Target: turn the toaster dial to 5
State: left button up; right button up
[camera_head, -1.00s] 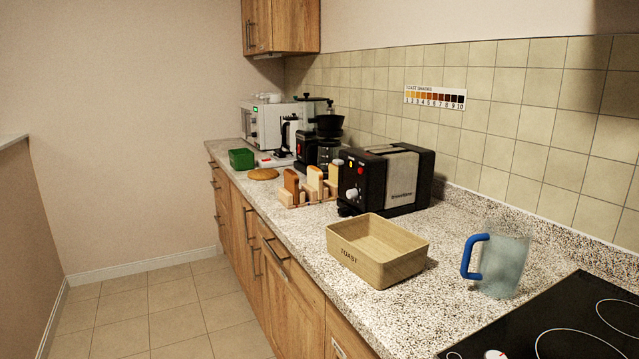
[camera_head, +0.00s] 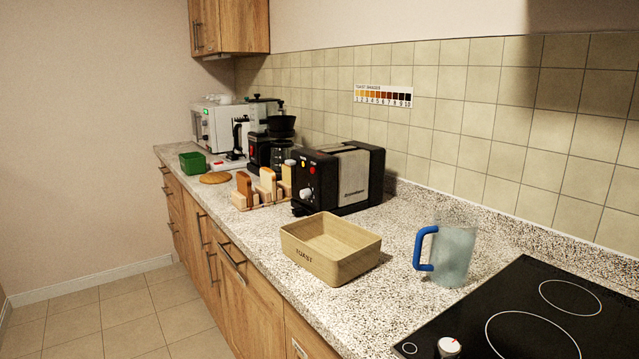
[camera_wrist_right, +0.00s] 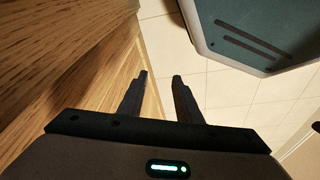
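The black and silver toaster (camera_head: 345,178) stands on the counter against the tiled wall. Its end face, turned to the left, carries a pale round dial (camera_head: 306,194) low down, with small red and yellow lights above it. The dial's setting is too small to read. A toast shade chart (camera_head: 383,96) numbered 1 to 10 hangs on the tiles above. My right gripper (camera_wrist_right: 161,76) shows in the right wrist view, open and empty, beside the wooden cabinet fronts and above the floor. My left gripper is not in view.
A wooden box marked TOAST (camera_head: 330,250) and a jug with a blue handle (camera_head: 446,252) stand on the counter in front of the toaster. A toast rack (camera_head: 262,190) stands left of it. The black hob (camera_head: 520,310) is at the right front.

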aim_at(306, 193)
jog(key=i+j, duration=0.3)
jog(key=j, duration=0.2)
jog(key=i+j, duration=0.3)
jog(key=j, duration=0.15)
jog(key=i+j, duration=0.3)
jog(key=j, duration=0.2)
jog(key=i+j, duration=0.3)
jog(key=j, duration=0.2)
jog(key=z, duration=1.35)
